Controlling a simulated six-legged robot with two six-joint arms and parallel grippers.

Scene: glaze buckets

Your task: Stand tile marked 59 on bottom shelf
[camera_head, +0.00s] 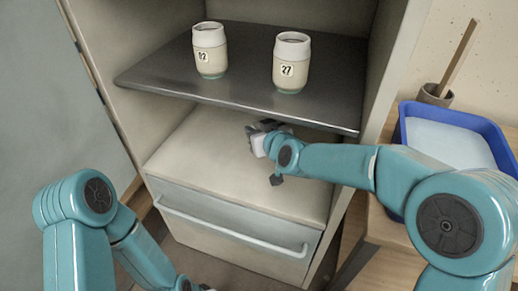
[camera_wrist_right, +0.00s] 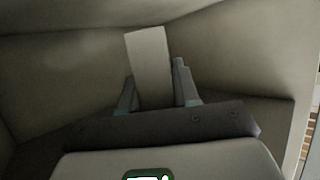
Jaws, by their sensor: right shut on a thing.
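My right gripper (camera_head: 266,126) reaches into the cabinet under the dark shelf board, above the bottom shelf (camera_head: 200,150). In the right wrist view, the fingers of the right gripper (camera_wrist_right: 156,88) are shut on a pale, flat tile (camera_wrist_right: 149,62). The tile sticks up from between the fingers, slightly tilted in that picture. No number shows on the side I see.
Two pale jars, marked 02 (camera_head: 209,52) and 27 (camera_head: 291,63), stand on the dark upper shelf (camera_head: 240,78). A drawer with a bar handle (camera_head: 232,228) is below. The bottom shelf's left part is bare.

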